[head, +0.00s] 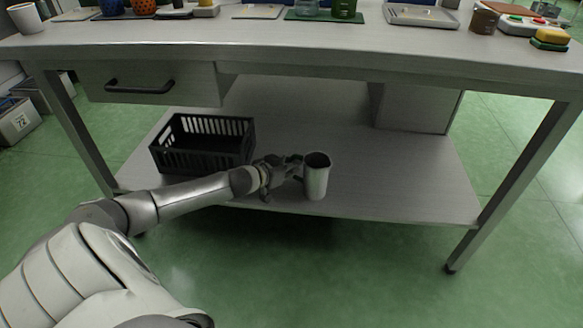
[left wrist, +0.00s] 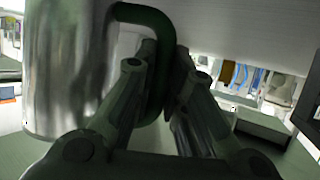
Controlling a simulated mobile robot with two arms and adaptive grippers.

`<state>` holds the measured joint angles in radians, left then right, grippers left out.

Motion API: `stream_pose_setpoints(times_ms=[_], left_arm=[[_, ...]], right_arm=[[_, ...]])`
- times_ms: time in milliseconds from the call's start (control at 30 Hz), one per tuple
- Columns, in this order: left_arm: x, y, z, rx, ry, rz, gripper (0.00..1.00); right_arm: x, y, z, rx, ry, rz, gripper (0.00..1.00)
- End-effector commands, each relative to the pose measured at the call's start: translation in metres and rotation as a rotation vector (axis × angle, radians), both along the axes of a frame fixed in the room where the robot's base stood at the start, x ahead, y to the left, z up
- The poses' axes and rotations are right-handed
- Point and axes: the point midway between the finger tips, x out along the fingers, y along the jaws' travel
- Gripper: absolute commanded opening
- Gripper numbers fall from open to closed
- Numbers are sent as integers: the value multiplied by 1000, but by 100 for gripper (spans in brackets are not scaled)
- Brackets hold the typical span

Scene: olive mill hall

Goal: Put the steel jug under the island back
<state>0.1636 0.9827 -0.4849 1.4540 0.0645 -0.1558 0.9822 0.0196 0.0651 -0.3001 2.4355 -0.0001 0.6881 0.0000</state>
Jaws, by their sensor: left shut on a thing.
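The steel jug (head: 317,180) is upright over the front part of the island's lower shelf (head: 400,180). I cannot tell whether its base touches the shelf. My left gripper (head: 293,168) reaches in from the left and is shut on the jug's handle, on the jug's left side. In the left wrist view the jug's shiny body (left wrist: 70,75) fills the left part, and its dark handle (left wrist: 145,14) runs down between the fingers (left wrist: 163,85). The island's worktop (head: 300,45) spans above. My right gripper is in neither view.
A black slotted crate (head: 203,168) stands on the shelf left of the jug. A drawer (head: 150,84) hangs under the worktop at left, and a grey box-like unit (head: 415,108) is at the right. The shelf right of the jug is clear.

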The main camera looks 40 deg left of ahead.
Motion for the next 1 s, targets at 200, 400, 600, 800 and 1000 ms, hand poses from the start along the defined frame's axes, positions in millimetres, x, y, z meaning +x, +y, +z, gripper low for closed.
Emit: stream_pose_setpoints(times_ms=[200,400,600,800,1000], left_arm=[[0,0,0,0,1,0,23],[0,0,0,0,1,0,34],[-1,0,0,0,1,0,34],[-9,0,4,-3,3,-1,34],[-29,0,13,0,4,-1,34]], right_arm=[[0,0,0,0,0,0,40],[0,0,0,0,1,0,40],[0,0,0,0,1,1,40],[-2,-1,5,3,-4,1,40],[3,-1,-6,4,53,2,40]])
